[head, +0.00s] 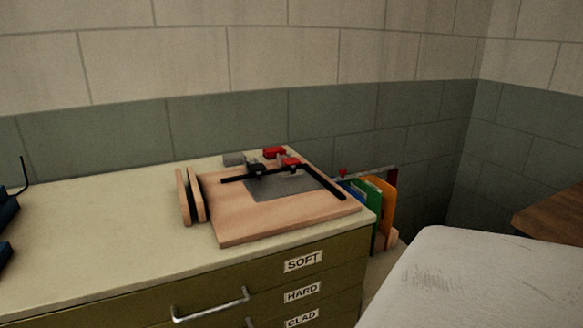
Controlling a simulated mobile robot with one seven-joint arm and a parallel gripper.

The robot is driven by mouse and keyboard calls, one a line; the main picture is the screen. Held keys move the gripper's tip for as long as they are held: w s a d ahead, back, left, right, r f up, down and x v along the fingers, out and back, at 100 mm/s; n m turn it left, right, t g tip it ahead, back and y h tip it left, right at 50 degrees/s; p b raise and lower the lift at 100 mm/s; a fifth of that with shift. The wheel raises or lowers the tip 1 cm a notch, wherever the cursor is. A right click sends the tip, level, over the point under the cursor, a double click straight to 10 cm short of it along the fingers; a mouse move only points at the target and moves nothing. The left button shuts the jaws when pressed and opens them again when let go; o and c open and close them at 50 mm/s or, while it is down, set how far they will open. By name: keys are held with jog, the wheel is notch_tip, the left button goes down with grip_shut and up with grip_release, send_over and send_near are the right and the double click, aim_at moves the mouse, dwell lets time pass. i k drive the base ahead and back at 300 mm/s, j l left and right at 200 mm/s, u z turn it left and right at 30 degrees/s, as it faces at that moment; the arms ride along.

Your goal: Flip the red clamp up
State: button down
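In the head view, a wooden board (235,222) lies on top of the cabinet. A grey sheet (275,188) lies on it, with black bars (322,184) along its back and right side. A small clamp with a red part (290,161) sits at the back of the board, by the black bar. Another red part (273,152) shows just behind it, next to a grey block (234,158). The clamp is too small to tell whether its handle is up or down. My gripper is not in view.
Two upright wooden discs or panels (188,196) stand left of the board. The cabinet top (90,235) is clear further left, up to a dark blue object (7,213). Coloured panels (378,200) stand right of the cabinet. A white surface (480,280) fills the lower right.

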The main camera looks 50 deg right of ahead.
aim_at(293, 162)
jog(key=k+z, duration=0.1)
jog(key=z, duration=1.4)
jog(key=i+z, duration=0.15)
jog(key=z, duration=0.25)
jog(key=i+j+z, duration=0.15)
jog(key=z, duration=0.2)
jog(key=i+j+z, duration=0.15)
jog(key=z, duration=0.25)
